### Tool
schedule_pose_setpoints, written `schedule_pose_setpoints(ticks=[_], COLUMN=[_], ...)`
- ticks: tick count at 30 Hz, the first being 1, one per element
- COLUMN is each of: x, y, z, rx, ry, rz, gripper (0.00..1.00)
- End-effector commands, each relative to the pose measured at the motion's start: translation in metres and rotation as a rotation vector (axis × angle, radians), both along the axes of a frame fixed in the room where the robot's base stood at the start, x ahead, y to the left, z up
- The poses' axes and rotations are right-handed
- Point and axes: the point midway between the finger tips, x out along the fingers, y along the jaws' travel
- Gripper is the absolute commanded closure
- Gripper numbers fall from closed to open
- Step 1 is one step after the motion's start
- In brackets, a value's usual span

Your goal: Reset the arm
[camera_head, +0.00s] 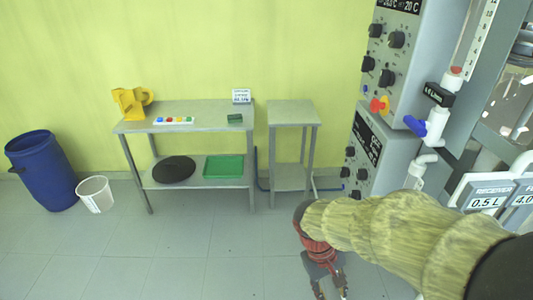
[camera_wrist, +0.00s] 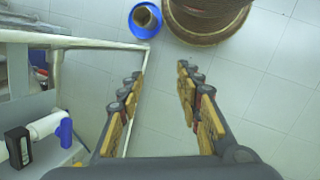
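My arm, in a yellowish ribbed sleeve, reaches in from the lower right of the head view. My gripper (camera_head: 327,282) hangs at its end, pointing down over the grey tiled floor, in front of the control cabinet. In the wrist view my gripper (camera_wrist: 160,100) shows two fingers with tan pads spread well apart. Nothing is between them except floor tiles further off. The gripper is open and empty, and its fingertips touch nothing that I can see.
The grey control cabinet (camera_head: 395,62) with a blue-handled valve (camera_head: 415,125) stands right. A steel table (camera_head: 190,113) and a smaller table (camera_head: 293,112) stand by the wall. A blue barrel (camera_head: 43,172) and white bucket (camera_head: 95,194) are left. Floor at front left is clear.

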Motion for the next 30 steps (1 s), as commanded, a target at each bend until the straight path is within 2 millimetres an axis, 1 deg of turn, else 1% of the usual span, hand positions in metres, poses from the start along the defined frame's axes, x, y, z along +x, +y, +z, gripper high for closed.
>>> schedule_pose_setpoints(ticks=[1,6,11,16,21,25,30], x=[-0.006,-0.024,-0.041,-0.061,-0.068,-0.070,-0.070], y=[0.002,0.009,0.010,0.002,-0.010,-0.016,-0.019], z=[0.017,0.060,0.101,0.143,0.181,0.194,0.195], rx=[0.045,0.180,0.274,0.330,0.340,0.339,0.335], ry=[-0.048,-0.202,-0.358,-0.510,-0.638,-0.682,-0.685], rz=[-0.017,-0.077,-0.148,-0.212,-0.236,-0.251,-0.261], gripper=[0.65,0.65,0.65,0.65,0.65,0.65,0.65])
